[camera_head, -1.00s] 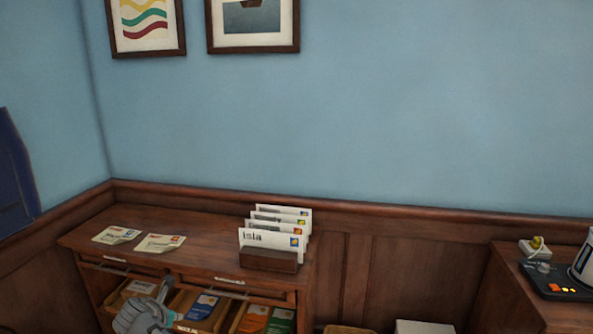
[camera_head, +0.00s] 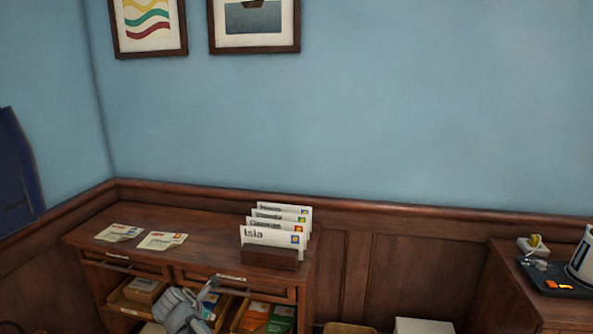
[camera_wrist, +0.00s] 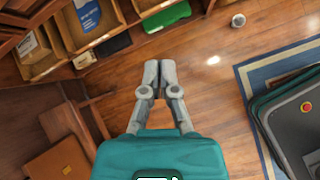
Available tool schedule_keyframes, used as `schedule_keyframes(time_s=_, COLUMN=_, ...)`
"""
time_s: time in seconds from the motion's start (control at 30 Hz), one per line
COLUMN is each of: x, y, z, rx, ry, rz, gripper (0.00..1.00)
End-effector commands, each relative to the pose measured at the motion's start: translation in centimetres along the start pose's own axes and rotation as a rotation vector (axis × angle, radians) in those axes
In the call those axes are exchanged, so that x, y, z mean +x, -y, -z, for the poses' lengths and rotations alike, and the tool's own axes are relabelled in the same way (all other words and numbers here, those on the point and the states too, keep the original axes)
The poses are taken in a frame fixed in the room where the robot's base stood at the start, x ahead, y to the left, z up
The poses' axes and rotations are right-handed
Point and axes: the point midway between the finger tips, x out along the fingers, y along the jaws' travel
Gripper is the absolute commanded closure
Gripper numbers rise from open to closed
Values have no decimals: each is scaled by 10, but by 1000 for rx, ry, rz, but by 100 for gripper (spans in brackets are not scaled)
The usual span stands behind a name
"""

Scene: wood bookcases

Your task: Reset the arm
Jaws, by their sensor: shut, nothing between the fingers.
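My gripper (camera_wrist: 160,72) shows in the wrist view with its two grey fingers together and nothing between them. Wooden floor lies beyond the fingertips.
On the desk top stand several named envelopes in a wooden holder (camera_head: 270,258), with two loose envelopes to the left. In the wrist view, compartments (camera_wrist: 75,55) are at upper left, a brown seat (camera_wrist: 60,160) at lower left, a blue-edged rug (camera_wrist: 255,95) at right.

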Motion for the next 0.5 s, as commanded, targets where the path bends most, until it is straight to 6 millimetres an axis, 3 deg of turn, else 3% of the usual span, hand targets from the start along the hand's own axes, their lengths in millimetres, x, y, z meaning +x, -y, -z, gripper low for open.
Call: schedule_keyframes(time_s=0.5, x=53, y=147, z=-74, rx=787, ry=-107, rz=242, gripper=100)
